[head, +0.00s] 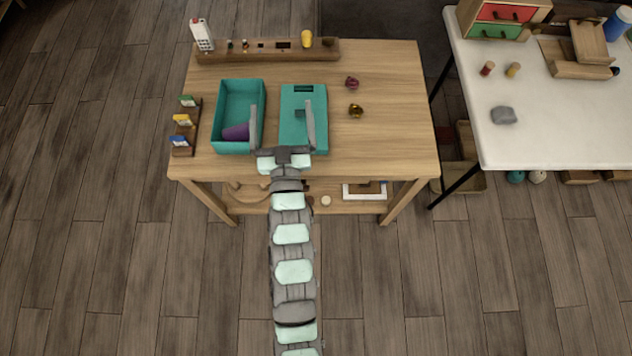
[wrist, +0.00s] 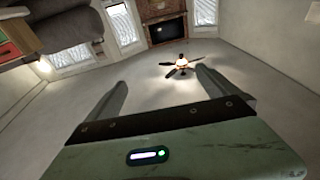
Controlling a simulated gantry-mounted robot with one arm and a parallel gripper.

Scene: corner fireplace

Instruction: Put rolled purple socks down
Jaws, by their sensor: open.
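My gripper (head: 282,108) is open and empty over the table. Its left finger is by the right wall of the teal box, next to the socks, and its right finger is over the teal lid (head: 293,138). The wrist view shows both fingers of my gripper (wrist: 160,85) spread apart with nothing between them. The socks do not show in the wrist view.
A wooden rail (head: 240,56) with a remote and small items lies along the table's back. Card holders (head: 182,136) stand at the left edge. Two small shiny objects (head: 355,110) sit right of the lid. The table's right part is clear. A white table (head: 540,120) stands further right.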

